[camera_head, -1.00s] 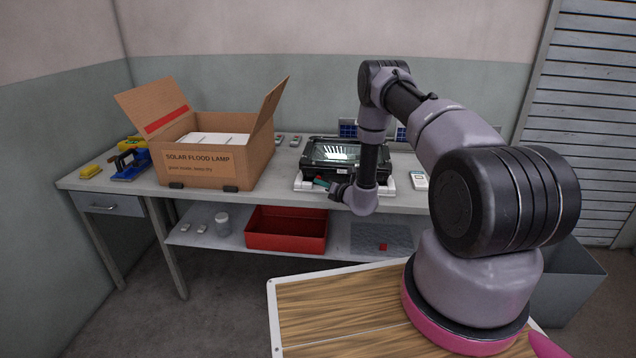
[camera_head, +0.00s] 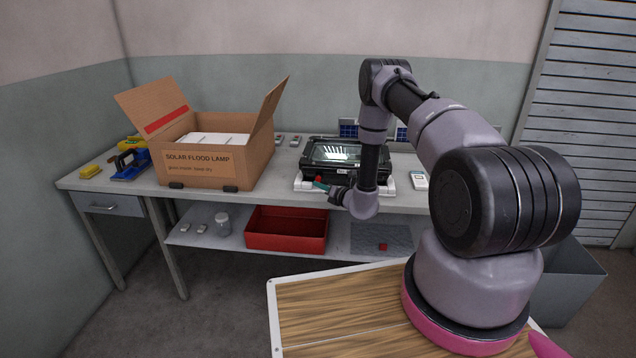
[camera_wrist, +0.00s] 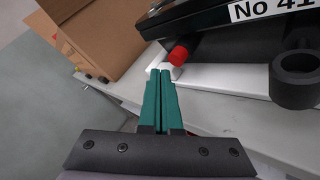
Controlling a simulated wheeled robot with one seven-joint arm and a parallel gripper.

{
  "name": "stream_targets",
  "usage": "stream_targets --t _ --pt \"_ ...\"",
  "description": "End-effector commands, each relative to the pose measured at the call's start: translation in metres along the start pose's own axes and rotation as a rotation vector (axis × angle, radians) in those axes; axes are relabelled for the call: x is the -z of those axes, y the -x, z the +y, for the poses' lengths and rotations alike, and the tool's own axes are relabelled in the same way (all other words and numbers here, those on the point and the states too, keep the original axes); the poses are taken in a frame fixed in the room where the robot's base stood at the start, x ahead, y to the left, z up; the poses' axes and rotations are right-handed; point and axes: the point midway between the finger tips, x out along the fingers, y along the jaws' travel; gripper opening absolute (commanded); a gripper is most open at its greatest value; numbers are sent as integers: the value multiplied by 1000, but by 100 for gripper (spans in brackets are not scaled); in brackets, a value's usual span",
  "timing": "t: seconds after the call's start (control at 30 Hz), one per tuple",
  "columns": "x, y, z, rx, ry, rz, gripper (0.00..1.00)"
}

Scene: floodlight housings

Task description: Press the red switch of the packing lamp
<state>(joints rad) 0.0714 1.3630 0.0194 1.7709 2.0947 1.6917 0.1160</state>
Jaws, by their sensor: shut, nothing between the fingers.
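The packing lamp (camera_head: 345,155) is a black floodlight lying on white supports on the bench, with its glass face up. Part of its dark body and a "No 41" label (camera_wrist: 272,8) show in the wrist view. The red switch (camera_wrist: 179,55) is a red knob projecting from the lamp's left front; it is a small red spot in the head view (camera_head: 317,179). My gripper (camera_wrist: 160,72) has green fingers, closed together and empty. The fingertips are just in front of the switch and slightly left of it in the wrist view. I cannot tell whether they touch it.
An open carton (camera_head: 205,172) marked "Solar Flood Lamp" stands left of the lamp. A black ring-shaped part (camera_wrist: 296,80) is right of my fingers. A red tray (camera_head: 287,240) sits on the lower shelf. A white handheld device (camera_head: 419,181) lies to the right.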

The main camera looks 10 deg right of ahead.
Motion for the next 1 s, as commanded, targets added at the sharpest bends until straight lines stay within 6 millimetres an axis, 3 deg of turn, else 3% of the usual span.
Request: stream_targets --t 0.27,0.7,1.0 --pt "2 2 1 0 -1 1 0" --pt "23 30 22 0 -2 2 0" --pt "26 35 26 -1 0 1 0"
